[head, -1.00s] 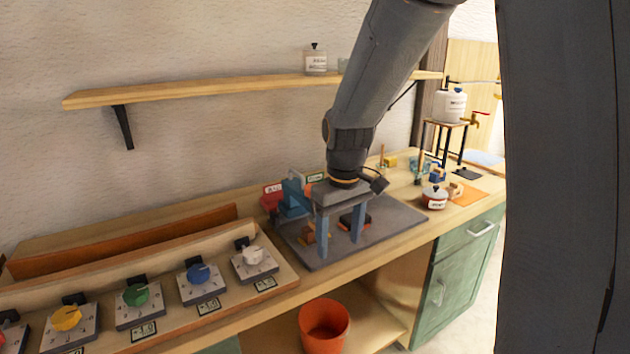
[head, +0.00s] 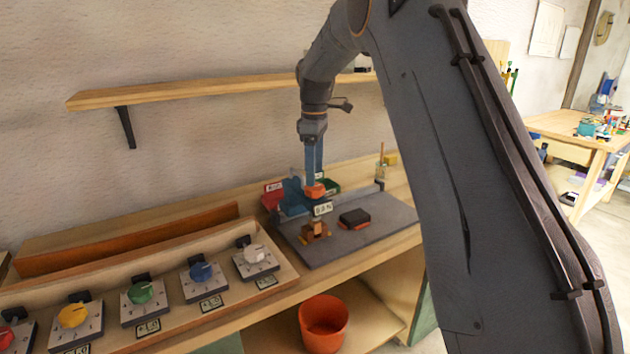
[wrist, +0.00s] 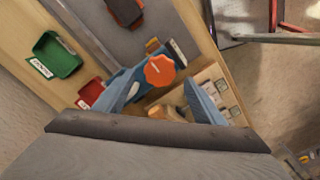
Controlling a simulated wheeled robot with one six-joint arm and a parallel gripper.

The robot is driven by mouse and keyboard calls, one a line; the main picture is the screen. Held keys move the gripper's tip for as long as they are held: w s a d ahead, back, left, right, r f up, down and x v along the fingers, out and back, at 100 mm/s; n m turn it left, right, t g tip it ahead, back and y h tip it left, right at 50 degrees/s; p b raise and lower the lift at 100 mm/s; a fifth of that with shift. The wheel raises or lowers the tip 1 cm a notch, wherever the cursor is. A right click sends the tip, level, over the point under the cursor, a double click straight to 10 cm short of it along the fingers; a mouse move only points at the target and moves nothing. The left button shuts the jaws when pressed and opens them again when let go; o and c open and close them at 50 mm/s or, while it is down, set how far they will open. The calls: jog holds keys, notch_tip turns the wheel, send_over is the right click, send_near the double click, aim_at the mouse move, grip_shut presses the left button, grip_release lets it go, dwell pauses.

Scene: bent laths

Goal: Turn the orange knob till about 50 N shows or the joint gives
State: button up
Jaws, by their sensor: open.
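The orange knob (head: 314,190) sits on top of a blue press-like device (head: 292,199) at the back of the grey mat. A small display (head: 322,208) below it ends in "N"; its digits are too small to read surely. My gripper (head: 313,181) points down right over the knob, its blue fingers close to it. In the wrist view the knob (wrist: 159,71) shows between the two spread fingertips of my gripper (wrist: 163,78). Contact cannot be told. A brown wooden piece (head: 315,231) stands below the device; its joint is not clear.
A black and orange block (head: 354,218) lies on the grey mat (head: 375,240). Red (head: 272,195) and green (wrist: 57,54) bins stand beside the device. Several dial boxes with coloured knobs (head: 202,272) line the bench at left. An orange bucket (head: 324,322) stands below.

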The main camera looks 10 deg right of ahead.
aim_at(315, 192)
jog(key=shift+f+p, duration=0.55)
jog(key=shift+f, duration=1.65)
jog(key=shift+c, duration=0.2)
jog(key=c, duration=1)
